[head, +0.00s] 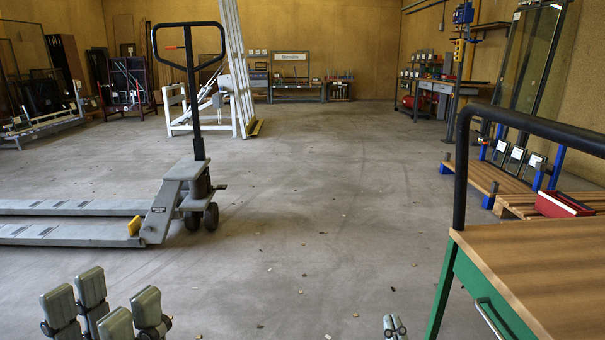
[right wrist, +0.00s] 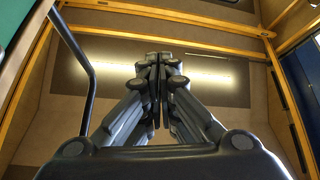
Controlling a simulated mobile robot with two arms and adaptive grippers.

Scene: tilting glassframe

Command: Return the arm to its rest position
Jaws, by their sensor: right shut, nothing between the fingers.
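My left gripper (head: 104,305) shows at the bottom left of the head view, with its grey padded fingers pointing up. Its fingers stand apart with a gap between them, and I see nothing held. My right gripper (head: 394,326) shows only by its fingertips at the bottom edge, left of the workbench. In the right wrist view the fingers of the right gripper (right wrist: 160,62) meet at their tips with nothing between them. Most of both arms is outside the head view.
A wooden-topped workbench (head: 530,265) with a green leg and black rail stands close at right. A grey pallet jack (head: 175,200) stands at left. A red tray (head: 563,204) lies on pallets behind the bench. The middle floor is open, with small debris.

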